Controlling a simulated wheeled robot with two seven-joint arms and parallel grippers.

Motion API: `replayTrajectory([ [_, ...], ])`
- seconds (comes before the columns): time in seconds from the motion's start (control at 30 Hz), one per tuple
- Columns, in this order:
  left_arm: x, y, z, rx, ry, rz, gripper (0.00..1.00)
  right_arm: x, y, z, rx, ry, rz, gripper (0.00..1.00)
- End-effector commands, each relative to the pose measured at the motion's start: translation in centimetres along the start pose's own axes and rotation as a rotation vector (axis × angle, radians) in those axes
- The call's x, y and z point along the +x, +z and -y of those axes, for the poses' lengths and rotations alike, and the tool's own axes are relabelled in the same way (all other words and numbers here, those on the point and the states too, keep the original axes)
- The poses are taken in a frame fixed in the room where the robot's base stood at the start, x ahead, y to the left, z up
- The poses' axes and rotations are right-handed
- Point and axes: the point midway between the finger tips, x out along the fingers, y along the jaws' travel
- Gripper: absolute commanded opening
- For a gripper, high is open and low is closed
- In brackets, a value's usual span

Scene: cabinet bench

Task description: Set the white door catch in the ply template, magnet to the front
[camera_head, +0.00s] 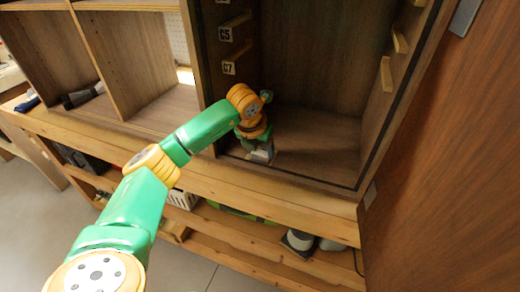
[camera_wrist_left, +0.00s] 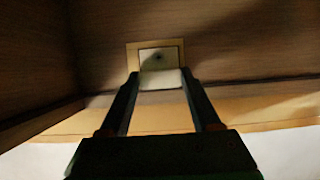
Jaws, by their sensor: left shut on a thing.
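My left gripper (camera_head: 262,153) is low inside the open cabinet, near its front edge. The left wrist view shows its two dark fingers (camera_wrist_left: 160,76) shut on a pale block, which I take to be the white door catch (camera_wrist_left: 163,79). Just beyond the catch is the ply template (camera_wrist_left: 131,57), a small light wooden frame around a greyish rectangle with a dark spot. The catch overlaps the template's near side in this view; I cannot tell whether they touch. The magnet end cannot be made out. My right gripper is in neither view.
The cabinet's left wall carries labelled strips, C5 (camera_head: 225,34) and C7 (camera_head: 229,68). Its right wall has wooden runners (camera_head: 386,75). A large brown door panel (camera_head: 450,150) stands at the right. The cabinet floor (camera_head: 315,145) right of the gripper is clear.

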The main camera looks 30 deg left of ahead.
Motion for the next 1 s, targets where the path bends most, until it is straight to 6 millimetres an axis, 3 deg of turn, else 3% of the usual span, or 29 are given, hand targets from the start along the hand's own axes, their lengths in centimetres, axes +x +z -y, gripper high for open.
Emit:
replayTrajectory([
  [0.53,0.67,-0.28,-0.02,0.000,0.000,0.000,0.33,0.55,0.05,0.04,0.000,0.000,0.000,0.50],
  [0.57,0.66,-0.28,-0.02,0.000,0.000,0.000,0.67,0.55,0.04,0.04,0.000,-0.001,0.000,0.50],
  [0.7,0.62,-0.26,-0.01,0.000,0.000,0.000,0.99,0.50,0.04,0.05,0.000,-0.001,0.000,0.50],
  [1.0,0.62,-0.26,-0.01,0.000,0.000,0.000,1.00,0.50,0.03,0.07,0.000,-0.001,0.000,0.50],
])
